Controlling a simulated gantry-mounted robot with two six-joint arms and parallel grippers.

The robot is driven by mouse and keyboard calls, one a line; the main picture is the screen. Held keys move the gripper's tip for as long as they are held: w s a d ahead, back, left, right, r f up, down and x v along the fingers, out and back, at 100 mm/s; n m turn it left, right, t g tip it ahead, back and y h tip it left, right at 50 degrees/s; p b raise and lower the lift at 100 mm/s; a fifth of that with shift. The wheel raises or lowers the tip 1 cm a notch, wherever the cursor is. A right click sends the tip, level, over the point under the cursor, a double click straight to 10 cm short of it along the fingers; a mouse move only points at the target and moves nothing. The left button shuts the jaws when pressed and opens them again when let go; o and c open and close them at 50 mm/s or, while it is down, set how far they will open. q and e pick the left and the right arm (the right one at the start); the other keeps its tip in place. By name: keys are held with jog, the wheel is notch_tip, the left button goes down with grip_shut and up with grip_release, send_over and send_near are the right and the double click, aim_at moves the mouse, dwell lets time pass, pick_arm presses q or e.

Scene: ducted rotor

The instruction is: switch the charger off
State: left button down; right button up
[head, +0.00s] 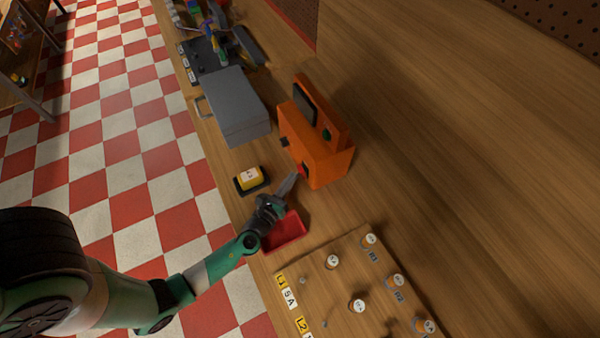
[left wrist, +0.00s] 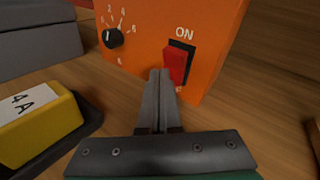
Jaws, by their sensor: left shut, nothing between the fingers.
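The orange charger (head: 322,160) stands on the wooden bench, with a dark screen and a green spot on its raised back part. Its front shows in the left wrist view (left wrist: 211,30), with a black dial (left wrist: 113,39) and a red rocker switch (left wrist: 175,66) in a black frame, marked ON above. The label below the switch is mostly hidden by my fingers. My left gripper (head: 292,178) is shut and empty, its fingertips at the lower part of the switch; it also shows in the left wrist view (left wrist: 159,73). I cannot tell if they touch. My right gripper is not in view.
A yellow block marked 4A (left wrist: 38,125) sits in a black holder left of the gripper. A red tray (head: 287,235) lies under my left wrist. A grey box (head: 238,105) stands behind, and a wooden board with several labelled posts (head: 350,265) lies in front.

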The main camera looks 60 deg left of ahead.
pick_arm(q)
jog(key=shift+s+d+f, duration=0.1)
jog(key=shift+s+f, duration=0.15)
jog(key=shift+f, duration=0.1)
jog(key=s, duration=0.1)
jog(key=s+r, duration=0.1)
jog(key=s, duration=0.1)
jog(key=shift+d+r+p, duration=0.1)
jog(key=shift+r+p, duration=0.05)
jog(key=shift+p, duration=0.15)
jog(key=shift+s+r, duration=0.5)
jog(key=shift+s, duration=0.3)
jog(key=shift+r, duration=0.1)
